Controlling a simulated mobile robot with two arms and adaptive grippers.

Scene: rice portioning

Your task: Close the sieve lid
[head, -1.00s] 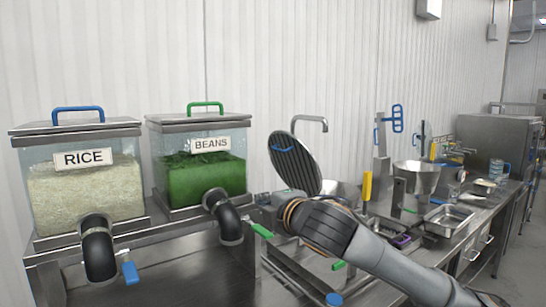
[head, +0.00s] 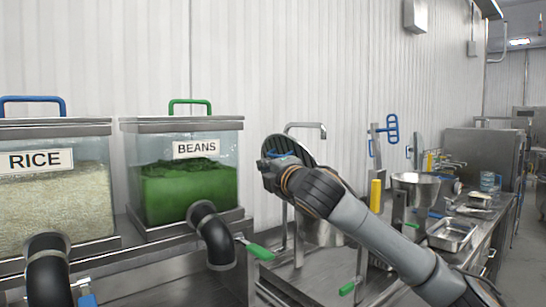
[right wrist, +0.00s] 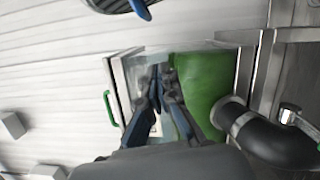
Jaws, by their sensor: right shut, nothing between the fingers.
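The sieve lid (head: 282,144) is a dark round disc with a blue handle. It stands raised and steeply tilted in the head view, partly hidden behind my right gripper. Its edge and blue handle (right wrist: 139,8) also show at the top of the right wrist view. A steel cylindrical vessel (head: 320,233), perhaps the sieve body, stands below the lid, partly covered by my arm. My right gripper (head: 270,173) is in front of the lid; whether it touches the lid cannot be told. Its fingers (right wrist: 161,78) are shut and empty in the right wrist view. My left gripper is not in view.
The beans container (head: 180,124) with its black spout (head: 213,236) and green-handled valve (head: 258,251) is left of the gripper. The rice container (head: 50,127) is farther left. A tap (head: 305,127) rises behind the lid. A funnel (head: 413,185) and trays (head: 452,234) crowd the right counter.

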